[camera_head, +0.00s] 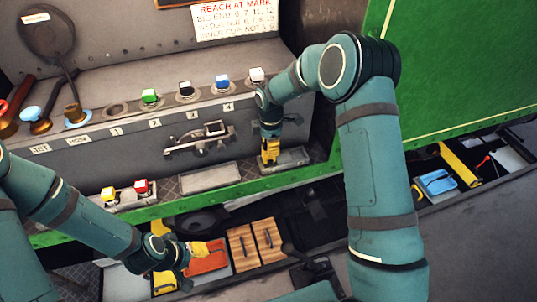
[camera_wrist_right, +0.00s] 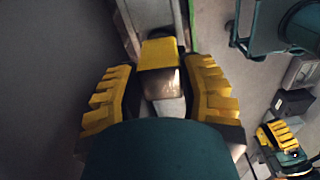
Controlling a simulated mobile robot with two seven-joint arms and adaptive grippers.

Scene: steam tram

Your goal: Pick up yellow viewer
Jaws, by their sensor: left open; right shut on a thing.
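The yellow viewer (camera_wrist_right: 160,53) sits between the fingers of my right gripper (camera_wrist_right: 160,95) in the right wrist view, its yellow top toward the far side and a pale face toward me. My right gripper is shut on it. In the head view the right gripper (camera_head: 270,151) points down over a grey tray (camera_head: 296,158) on the ledge; I cannot tell whether the viewer touches the tray. There the viewer is hard to separate from the yellow fingers. My left gripper (camera_head: 204,248) is open, low over an orange tray (camera_head: 208,263). It also shows in the right wrist view (camera_wrist_right: 276,134).
Another grey tray (camera_head: 208,177) is empty. Yellow and red blocks (camera_head: 141,187) stand at left. A wooden box (camera_head: 256,242) lies below the green rail.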

